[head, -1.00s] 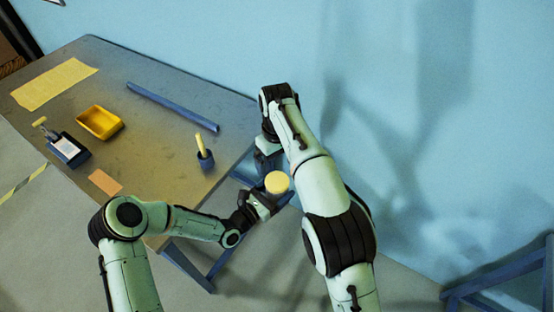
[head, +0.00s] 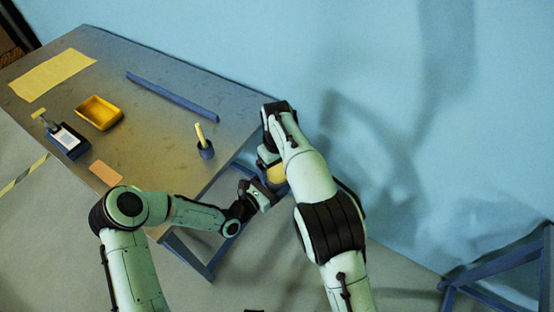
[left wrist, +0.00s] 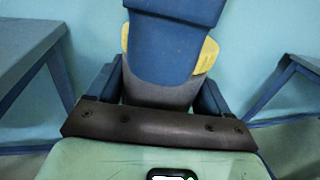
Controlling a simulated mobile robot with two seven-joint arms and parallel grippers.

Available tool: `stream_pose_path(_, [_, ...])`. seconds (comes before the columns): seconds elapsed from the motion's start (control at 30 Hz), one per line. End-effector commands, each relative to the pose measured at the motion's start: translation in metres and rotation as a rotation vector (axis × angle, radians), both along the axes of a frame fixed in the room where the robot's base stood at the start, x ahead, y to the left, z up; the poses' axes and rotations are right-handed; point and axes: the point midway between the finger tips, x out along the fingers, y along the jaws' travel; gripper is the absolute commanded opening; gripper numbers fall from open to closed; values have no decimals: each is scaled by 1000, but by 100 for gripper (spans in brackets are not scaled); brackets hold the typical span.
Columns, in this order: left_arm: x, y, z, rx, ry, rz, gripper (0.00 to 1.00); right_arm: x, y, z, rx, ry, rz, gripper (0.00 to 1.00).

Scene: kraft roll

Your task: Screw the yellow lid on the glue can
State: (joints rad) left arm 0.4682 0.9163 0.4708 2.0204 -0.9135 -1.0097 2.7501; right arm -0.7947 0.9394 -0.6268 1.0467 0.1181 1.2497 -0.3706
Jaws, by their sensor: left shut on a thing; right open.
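A round yellow thing (head: 277,174), which I take to be the glue can with its yellow lid, is in the jaws of my left gripper (head: 266,188), off the table's right end. Its top is mostly hidden by my right arm, and I cannot tell lid from can. In the left wrist view, yellow edges of the can (left wrist: 207,55) show on both sides of a blue finger of my left gripper (left wrist: 172,45), which hides the middle. My right gripper (head: 268,160) is open, pointing down at the can's top. Its fingers are mostly hidden, so contact cannot be told.
The grey table (head: 150,140) holds a yellow tray (head: 99,113), a blue pot with a yellow stick (head: 205,149), a long blue bar (head: 172,96), a yellow sheet (head: 52,76), a blue box (head: 69,141) and an orange card (head: 108,173). A blue frame (head: 505,262) stands right.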

Motion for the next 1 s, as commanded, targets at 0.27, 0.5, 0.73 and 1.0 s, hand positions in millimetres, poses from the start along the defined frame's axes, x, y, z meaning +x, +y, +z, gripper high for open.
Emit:
stream_pose_path(0.27, [0,0,1,-1,-3,0,0,0,0,-3,0,0,0,96])
stream_pose_path(0.5, [0,0,1,-1,-3,0,0,0,0,-2,0,0,0,38])
stream_pose_path(0.73, [0,0,1,-1,-3,0,0,0,0,-2,0,0,-7,38])
stream_pose_path(1.0, [0,0,1,-1,-3,0,0,0,0,-2,0,0,-7,100])
